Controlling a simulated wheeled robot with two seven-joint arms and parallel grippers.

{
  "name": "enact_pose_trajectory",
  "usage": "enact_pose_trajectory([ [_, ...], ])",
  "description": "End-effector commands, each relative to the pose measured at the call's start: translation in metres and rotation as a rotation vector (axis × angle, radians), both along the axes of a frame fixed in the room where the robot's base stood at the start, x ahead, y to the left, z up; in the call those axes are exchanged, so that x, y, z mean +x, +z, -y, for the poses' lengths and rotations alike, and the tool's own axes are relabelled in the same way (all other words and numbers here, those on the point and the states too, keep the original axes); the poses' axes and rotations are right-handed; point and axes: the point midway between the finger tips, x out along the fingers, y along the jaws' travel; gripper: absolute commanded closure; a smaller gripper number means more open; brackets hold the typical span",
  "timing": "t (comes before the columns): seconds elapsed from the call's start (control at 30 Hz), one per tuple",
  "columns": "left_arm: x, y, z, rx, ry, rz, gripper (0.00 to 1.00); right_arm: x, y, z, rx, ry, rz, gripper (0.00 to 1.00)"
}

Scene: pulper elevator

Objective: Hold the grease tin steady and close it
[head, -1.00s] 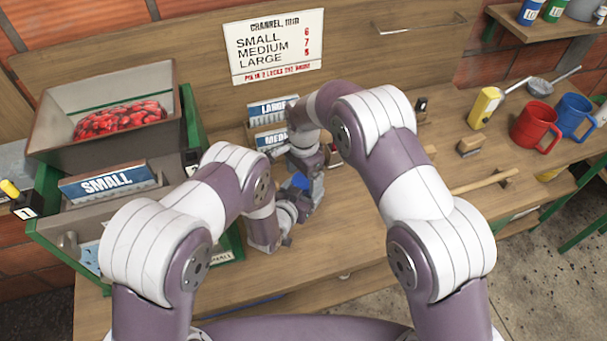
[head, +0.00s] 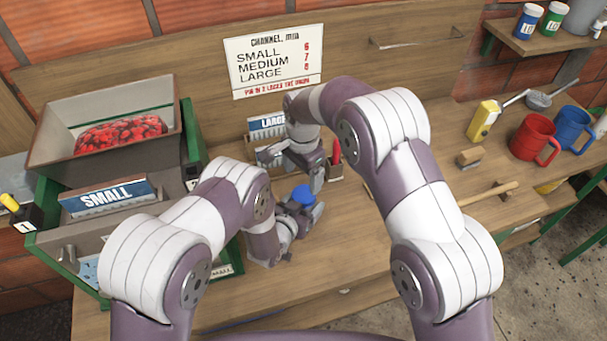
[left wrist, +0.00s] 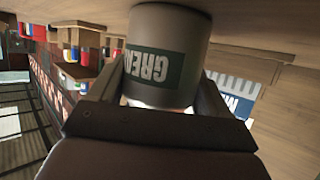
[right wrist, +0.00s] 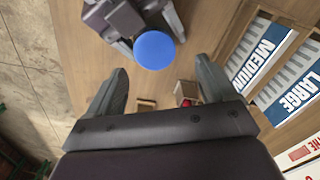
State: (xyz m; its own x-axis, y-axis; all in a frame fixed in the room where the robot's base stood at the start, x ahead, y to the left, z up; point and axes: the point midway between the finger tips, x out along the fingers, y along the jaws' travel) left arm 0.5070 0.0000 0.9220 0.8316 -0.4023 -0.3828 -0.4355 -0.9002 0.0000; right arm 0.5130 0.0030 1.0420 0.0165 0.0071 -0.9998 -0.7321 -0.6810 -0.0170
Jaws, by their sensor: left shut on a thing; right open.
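The grease tin (left wrist: 165,50) is a grey can with a dark green label, upside down in the left wrist view. My left gripper (head: 302,209) is shut around its sides, with one finger on each side. A round blue lid (head: 302,194) shows at the tin's top; it also shows in the right wrist view (right wrist: 154,50). I cannot tell whether it is fully seated. My right gripper (head: 294,171) is open and empty, just behind and above the lid. In the right wrist view the lid lies beyond its fingertips.
Blue-labelled MEDIUM (right wrist: 262,52) and LARGE (right wrist: 298,90) holders stand behind my right gripper. A small wooden holder with a red-handled thing (head: 336,152) is close to its right. A wooden-handled tool (head: 490,194) lies farther right. The bench front is clear.

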Motion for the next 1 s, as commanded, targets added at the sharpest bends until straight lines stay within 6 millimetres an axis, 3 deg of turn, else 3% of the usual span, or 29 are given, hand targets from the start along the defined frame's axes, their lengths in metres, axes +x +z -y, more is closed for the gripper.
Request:
enact_pose_trajectory([
  [0.17, 0.0, -0.001, 0.0, 0.001, 0.0, -0.002, 1.0, 0.001, 0.008, 0.0, -0.009, 0.594, 0.005, 0.16],
  [0.6, 0.0, -0.001, 0.0, 0.001, 0.0, -0.002, 1.0, -0.002, 0.022, 0.002, -0.035, 2.42, 0.013, 0.16],
  [0.8, 0.0, -0.001, 0.0, 0.001, 0.0, -0.002, 1.0, -0.005, 0.023, 0.003, -0.029, 3.104, 0.012, 0.16],
  [0.83, 0.0, -0.001, 0.0, 0.001, 0.0, -0.002, 1.0, -0.006, 0.023, 0.003, 0.028, -3.103, -0.012, 0.16],
  [1.0, 0.0, -0.001, 0.0, 0.001, 0.0, -0.002, 1.0, -0.006, 0.023, 0.003, 0.021, -2.839, -0.014, 0.16],
])
